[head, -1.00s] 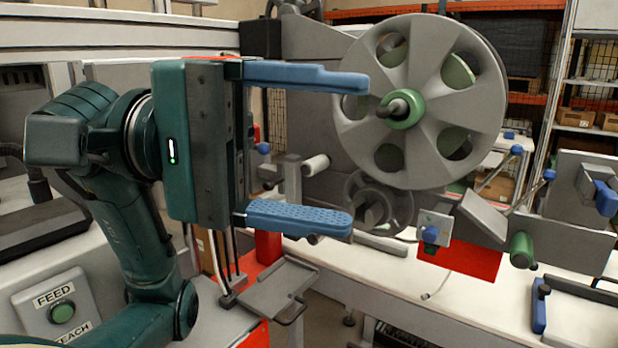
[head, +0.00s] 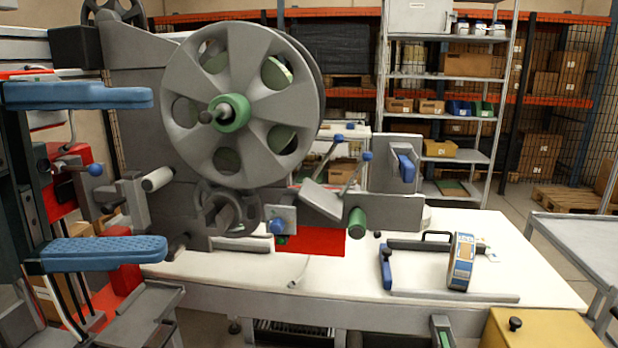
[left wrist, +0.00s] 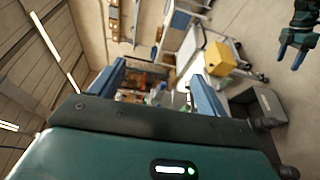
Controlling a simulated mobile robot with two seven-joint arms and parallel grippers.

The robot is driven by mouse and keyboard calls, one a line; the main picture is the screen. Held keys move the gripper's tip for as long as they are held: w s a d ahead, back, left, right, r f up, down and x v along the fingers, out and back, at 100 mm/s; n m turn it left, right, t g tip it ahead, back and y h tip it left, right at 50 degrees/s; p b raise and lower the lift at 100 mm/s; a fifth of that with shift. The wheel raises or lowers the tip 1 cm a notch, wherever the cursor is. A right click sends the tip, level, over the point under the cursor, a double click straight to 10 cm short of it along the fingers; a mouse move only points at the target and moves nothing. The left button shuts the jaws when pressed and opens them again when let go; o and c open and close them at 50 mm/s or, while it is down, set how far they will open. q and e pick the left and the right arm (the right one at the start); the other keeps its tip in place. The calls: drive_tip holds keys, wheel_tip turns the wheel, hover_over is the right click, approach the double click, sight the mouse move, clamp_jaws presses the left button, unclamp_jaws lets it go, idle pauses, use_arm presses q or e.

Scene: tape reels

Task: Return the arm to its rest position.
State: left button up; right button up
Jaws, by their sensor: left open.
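My left gripper (head: 158,172) is at the left edge of the head view, its two blue fingers spread wide, one above the other. Nothing is between them, and much of its body and arm is cut off by the picture edge. In the left wrist view its fingers (left wrist: 158,88) also stand apart and empty. My right gripper (left wrist: 292,58) shows small at the top right of the left wrist view, with blue fingers; I cannot tell how far apart they are. It does not show in the head view.
A grey reel (head: 243,105) with a green hub is mounted on the machine, right of my left gripper. A blue-and-orange tape roll (head: 461,262) stands on the white table (head: 350,275). A yellow box (head: 540,330) and a grey cart (head: 580,243) are at the right.

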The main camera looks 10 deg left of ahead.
use_arm(q)
drive_tip(key=w+a+n+h+p, duration=0.1)
drive_tip(key=w+n+h+p, duration=0.6)
drive_tip(key=n, duration=1.2)
drive_tip(key=w+a+f+n+t+y, duration=0.2)
drive_tip(key=w+f+n+t+y, duration=0.45)
drive_tip(key=n, duration=0.85)
drive_tip(key=w+a+f+n+t+y, duration=0.2)
drive_tip(key=w+f+n+t+y, duration=0.2)
drive_tip(key=f+n+t+y, duration=0.65)
wheel_tip(320, 180, down, 16)
drive_tip(key=s+d+n+g+y+p, duration=0.25)
drive_tip(key=n+g, duration=0.25)
drive_tip(key=n, duration=1)
drive_tip(key=s+d+f+n+g, duration=0.3)
drive_tip(key=s+f+n+g, duration=0.2)
drive_tip(key=s+f, duration=0.6)
wheel_tip(320, 180, down, 3)
drive_tip(key=shift+s+g+y+p, duration=0.3)
drive_tip(key=shift+g+y+p, duration=0.1)
drive_tip(key=shift+g, duration=0.6)
use_arm(e)
drive_tip(key=shift+n+g+h, duration=0.4)
drive_tip(key=shift+h, duration=0.4)
drive_tip(key=r, duration=0.1)
drive_tip(key=d+r, duration=0.1)
drive_tip(key=r, duration=0.1)
drive_tip(key=d+r, duration=0.1)
drive_tip(key=shift+s+r, duration=0.2)
drive_tip(key=shift+s, duration=0.2)
